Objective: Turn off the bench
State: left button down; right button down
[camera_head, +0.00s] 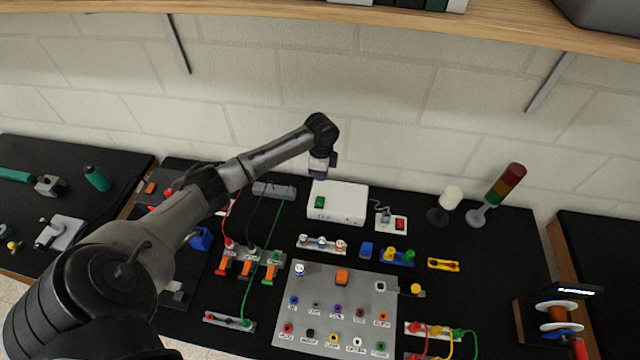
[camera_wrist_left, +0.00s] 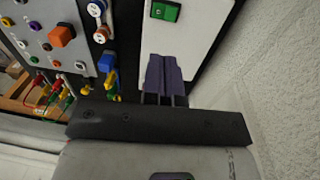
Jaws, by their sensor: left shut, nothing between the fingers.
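My left gripper (camera_head: 319,176) is shut and empty, pointing down near the back left edge of a white box (camera_head: 345,204) on the black bench (camera_head: 460,215). In the left wrist view its dark purple fingers (camera_wrist_left: 164,66) lie together in front of the white box (camera_wrist_left: 200,42). A green switch (camera_head: 320,202) sits on the box and also shows in the wrist view (camera_wrist_left: 165,11), beyond the fingertips and apart from them. A red switch (camera_head: 400,224) on a white plate is right of the box. My right gripper is not in view.
A grey panel (camera_head: 317,314) with coloured buttons or sockets lies in front. Orange connectors (camera_head: 247,265) and cables stand left of it. A stack light (camera_head: 502,190) and a white-topped lamp (camera_head: 451,197) stand at the back right. A wooden shelf (camera_head: 400,17) overhangs the wall.

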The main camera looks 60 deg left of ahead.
pick_arm(q)
jog(key=shift+a+r, duration=0.1)
jog(key=shift+r, duration=0.8)
jog(key=shift+w, duration=0.1)
